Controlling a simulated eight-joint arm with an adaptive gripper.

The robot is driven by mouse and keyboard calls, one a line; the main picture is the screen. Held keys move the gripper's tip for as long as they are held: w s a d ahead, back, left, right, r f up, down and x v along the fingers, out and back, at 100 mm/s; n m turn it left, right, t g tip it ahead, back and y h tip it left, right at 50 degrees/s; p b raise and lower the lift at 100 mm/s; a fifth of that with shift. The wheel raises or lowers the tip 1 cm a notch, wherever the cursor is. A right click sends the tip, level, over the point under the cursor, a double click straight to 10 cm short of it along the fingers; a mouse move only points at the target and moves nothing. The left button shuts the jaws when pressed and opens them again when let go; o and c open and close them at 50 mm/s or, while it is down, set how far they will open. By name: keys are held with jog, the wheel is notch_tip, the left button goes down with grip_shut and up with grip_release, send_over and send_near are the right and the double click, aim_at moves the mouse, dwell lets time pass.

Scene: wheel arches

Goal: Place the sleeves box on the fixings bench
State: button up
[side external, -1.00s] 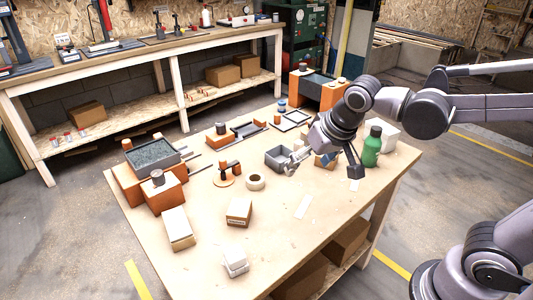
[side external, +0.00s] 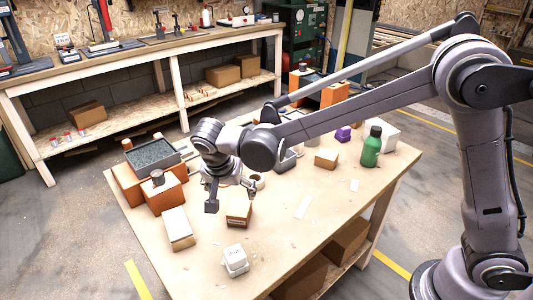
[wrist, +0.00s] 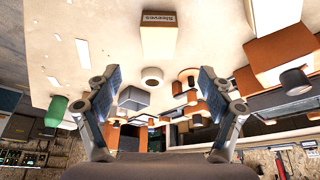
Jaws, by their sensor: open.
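The sleeves box (side external: 238,215) is a small brown carton on the near worktable, in front of the tape roll. Its white "Sleeves" label shows in the wrist view (wrist: 158,35), where the box stands at the top centre, beyond the fingers. My gripper (side external: 232,197) is open just above and behind the box, close to it in the side view. In the wrist view my gripper (wrist: 158,75) has its fingers apart with no object held. A long wooden bench (side external: 130,64) stands along the back wall; no label shows which bench is the fixings bench.
A long carton (side external: 177,228) and a white box (side external: 235,259) stand near the sleeves box. Orange blocks with a grey tray (side external: 152,156) are at the left. A green bottle (side external: 371,147) and a brown box (side external: 326,159) are at the right. The table's front right is mostly clear.

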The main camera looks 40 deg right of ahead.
aim_at(239, 207)
jog(key=x, duration=1)
jog(key=shift+s+f, duration=0.1)
jog(key=shift+c, duration=0.3)
jog(key=c, duration=1.3)
